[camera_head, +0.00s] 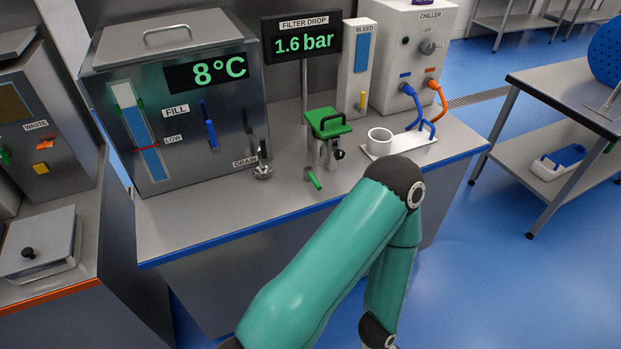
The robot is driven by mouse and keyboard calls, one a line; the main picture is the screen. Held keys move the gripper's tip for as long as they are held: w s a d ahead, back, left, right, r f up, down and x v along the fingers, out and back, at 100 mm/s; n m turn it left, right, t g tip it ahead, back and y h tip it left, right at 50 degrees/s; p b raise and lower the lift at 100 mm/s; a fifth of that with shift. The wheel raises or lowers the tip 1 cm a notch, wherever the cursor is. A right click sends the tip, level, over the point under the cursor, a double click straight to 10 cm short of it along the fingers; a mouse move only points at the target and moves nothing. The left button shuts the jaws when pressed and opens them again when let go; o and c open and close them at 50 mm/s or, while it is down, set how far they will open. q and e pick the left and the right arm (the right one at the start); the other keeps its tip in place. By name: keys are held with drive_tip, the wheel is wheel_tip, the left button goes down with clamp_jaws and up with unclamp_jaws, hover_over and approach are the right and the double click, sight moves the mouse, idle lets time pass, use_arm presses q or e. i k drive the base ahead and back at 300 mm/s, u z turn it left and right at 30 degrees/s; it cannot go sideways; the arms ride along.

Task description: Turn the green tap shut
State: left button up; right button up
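A small green lever (313,179), which looks like the green tap, sticks out low at the front of a metal filter housing (322,152). It slants down and toward the front right. The housing has a green lid (328,124) with a black handle, and a small black knob (339,155) on its right side. One of my teal arms reaches up from the bottom, bends at a dark elbow right of the lever, and folds back down. It is apart from the lever in the picture. Neither gripper is in view.
A steel tank (215,125) marked FILL and DRAIN stands left on the blue-edged bench (190,230). A white tray (400,146) with a cup (380,141) and blue hook, and a chiller (415,60), are at right. Bare bench lies in front of the lever.

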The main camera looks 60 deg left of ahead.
sight(309, 176)
drive_tip(key=z, duration=0.15)
drive_tip(key=i, duration=0.2)
drive_tip(key=u, duration=2.85)
drive_tip(key=k, duration=0.55)
drive_tip(key=u, duration=0.15)
drive_tip(key=i, duration=0.55)
drive_tip(key=z, duration=0.3)
drive_tip(key=k, duration=0.35)
drive_tip(key=u, duration=0.3)
